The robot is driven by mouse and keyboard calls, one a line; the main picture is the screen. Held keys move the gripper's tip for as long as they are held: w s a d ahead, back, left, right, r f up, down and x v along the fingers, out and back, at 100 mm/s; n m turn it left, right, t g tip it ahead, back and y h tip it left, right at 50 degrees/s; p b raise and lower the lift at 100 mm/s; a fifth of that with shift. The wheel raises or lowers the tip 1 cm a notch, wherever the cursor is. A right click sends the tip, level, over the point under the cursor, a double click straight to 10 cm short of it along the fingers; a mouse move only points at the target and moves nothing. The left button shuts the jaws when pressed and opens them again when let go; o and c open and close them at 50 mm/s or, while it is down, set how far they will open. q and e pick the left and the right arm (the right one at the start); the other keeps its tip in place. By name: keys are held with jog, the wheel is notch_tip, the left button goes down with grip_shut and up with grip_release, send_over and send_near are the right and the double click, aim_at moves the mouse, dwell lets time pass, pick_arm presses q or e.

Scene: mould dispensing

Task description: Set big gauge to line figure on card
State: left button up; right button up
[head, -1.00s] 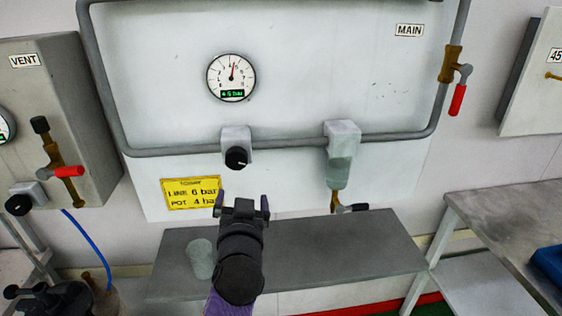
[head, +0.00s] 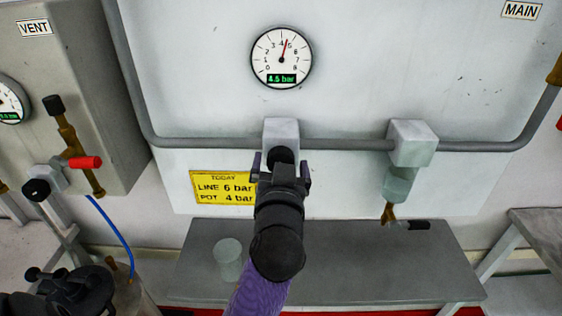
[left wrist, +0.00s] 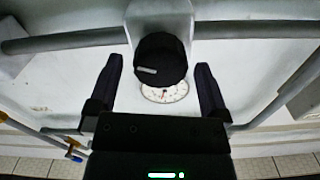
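The big gauge (head: 281,57) is on the grey panel; its red needle stands between 4 and 5 and its display reads 4.5 bar. The yellow card (head: 222,187) reads LINE 6 bar, POT 4 bar; my gripper covers its right edge. A black knob (head: 281,156) sits on a grey block below the gauge; it also shows in the left wrist view (left wrist: 160,60) with a pale mark. My left gripper (head: 282,168) is open, its fingers (left wrist: 160,88) on either side of the knob, with gaps showing. My right gripper is not identifiable in these views.
A pipe (head: 340,144) runs along the panel to a filter bowl (head: 397,187) at the right. A grey bench (head: 340,262) below holds a clear cup (head: 228,260). The VENT box (head: 75,95), with red-handled valve (head: 85,162) and blue hose (head: 110,232), stands left.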

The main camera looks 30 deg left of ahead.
pick_arm(q)
jog(key=c, duration=1.2)
jog(key=shift+m+p, duration=2.4)
jog(key=shift+m, duration=1.1)
